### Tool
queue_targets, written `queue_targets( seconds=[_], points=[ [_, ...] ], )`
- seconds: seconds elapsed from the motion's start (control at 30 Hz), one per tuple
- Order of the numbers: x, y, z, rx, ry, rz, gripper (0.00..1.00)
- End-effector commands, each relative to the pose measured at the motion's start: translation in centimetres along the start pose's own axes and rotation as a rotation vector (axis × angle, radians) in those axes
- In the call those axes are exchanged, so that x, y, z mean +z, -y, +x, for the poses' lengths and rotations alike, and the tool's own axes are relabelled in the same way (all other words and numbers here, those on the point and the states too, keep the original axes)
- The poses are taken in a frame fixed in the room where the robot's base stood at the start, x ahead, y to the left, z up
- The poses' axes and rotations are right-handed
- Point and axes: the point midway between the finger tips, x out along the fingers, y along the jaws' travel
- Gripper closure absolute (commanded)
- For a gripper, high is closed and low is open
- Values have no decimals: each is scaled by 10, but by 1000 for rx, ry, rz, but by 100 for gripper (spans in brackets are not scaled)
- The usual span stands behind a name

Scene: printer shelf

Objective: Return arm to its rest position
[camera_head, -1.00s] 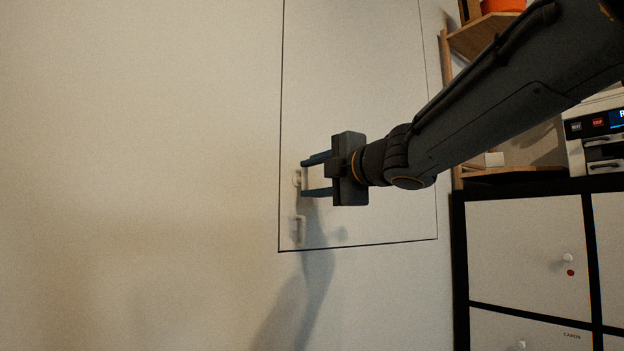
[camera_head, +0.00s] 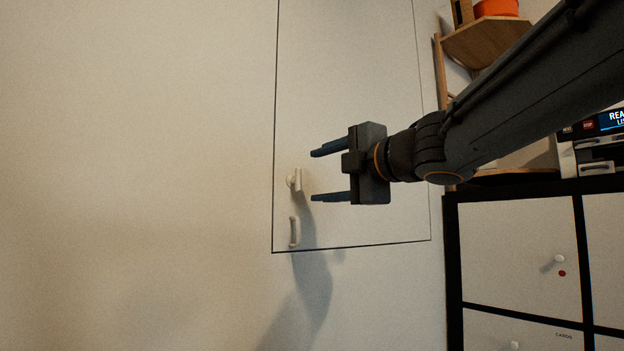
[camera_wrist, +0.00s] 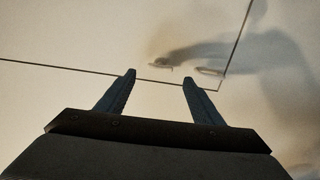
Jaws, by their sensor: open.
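My gripper (camera_head: 318,175) is open and empty in the head view, its two blue fingers pointing left with a clear gap between them. It is in front of a pale wall door (camera_head: 350,90) outlined by a thin dark seam. A white latch or knob (camera_head: 295,179) and a white handle (camera_head: 295,232) sit near the door's lower left edge, just left of the fingers and apart from them. In the wrist view my gripper (camera_wrist: 159,78) is also open, with the door seam beyond it. Two small fittings show near the seam's corner, partly in shadow.
A white-fronted cabinet (camera_head: 517,243) with a black frame stands at the right. A printer (camera_head: 600,146) with a small lit display is on top. A wooden shelf (camera_head: 487,40) holding an orange object (camera_head: 496,8) is at the upper right. The wall at left is bare.

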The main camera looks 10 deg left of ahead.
Motion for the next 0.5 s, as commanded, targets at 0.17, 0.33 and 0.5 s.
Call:
queue_targets(
  seconds=[0.17,0.33,0.5],
  points=[
    [0,0,-14,0,1,1,39],
    [0,1,-15,-1,0,1,39],
    [0,0,-15,-1,0,1,39]
  ],
)
